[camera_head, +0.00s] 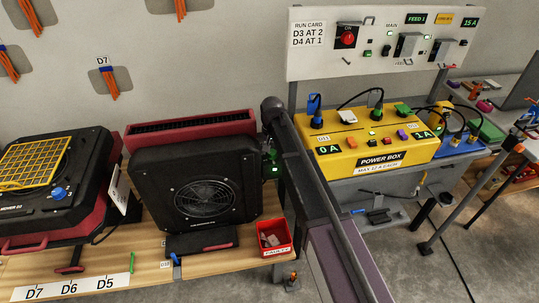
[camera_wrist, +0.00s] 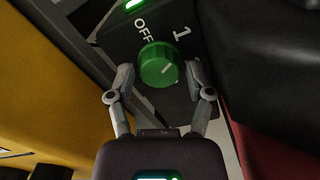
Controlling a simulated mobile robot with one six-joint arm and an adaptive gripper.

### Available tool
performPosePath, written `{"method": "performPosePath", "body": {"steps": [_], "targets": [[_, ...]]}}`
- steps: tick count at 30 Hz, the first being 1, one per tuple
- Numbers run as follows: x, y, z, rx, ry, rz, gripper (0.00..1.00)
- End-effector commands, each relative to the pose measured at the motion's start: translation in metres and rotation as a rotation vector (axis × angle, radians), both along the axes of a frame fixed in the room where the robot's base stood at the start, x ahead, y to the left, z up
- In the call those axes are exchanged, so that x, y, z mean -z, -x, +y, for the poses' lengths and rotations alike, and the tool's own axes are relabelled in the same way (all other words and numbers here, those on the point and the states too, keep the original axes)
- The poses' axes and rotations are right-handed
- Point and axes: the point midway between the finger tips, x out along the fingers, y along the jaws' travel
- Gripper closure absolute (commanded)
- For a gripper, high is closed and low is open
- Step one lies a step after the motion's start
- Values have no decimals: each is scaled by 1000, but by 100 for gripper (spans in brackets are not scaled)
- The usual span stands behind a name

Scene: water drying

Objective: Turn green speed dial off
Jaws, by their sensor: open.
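The green speed dial (camera_wrist: 158,65) is a ribbed round knob on a black panel in the wrist view. White labels OFF (camera_wrist: 143,31) and 1 (camera_wrist: 182,33) are printed beside it. A white mark shows on the right part of the knob's face, away from the OFF label. My gripper (camera_wrist: 159,77) is open, with one finger on each side of the knob; I cannot tell whether either finger touches it. In the head view, a green-lit panel (camera_head: 275,169) is at the right side of the black fan unit (camera_head: 203,190), close to my arm. The fingers are not clear there.
A yellow power box (camera_head: 352,150) stands right of my arm, with cables and plugs on top. A red bin (camera_head: 273,238) sits at the wooden bench's front edge. Another black-and-red unit (camera_head: 70,190) is at left. A white switch panel (camera_head: 320,62) stands behind the power box.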

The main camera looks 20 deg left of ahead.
Motion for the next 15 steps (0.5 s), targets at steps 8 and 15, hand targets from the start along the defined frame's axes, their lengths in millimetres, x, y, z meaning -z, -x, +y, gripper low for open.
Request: {"method": "performPosePath", "body": {"steps": [8,15], "targets": [[6,0,0,0,0,0,33],[5,0,0,0,0,0,33]]}}
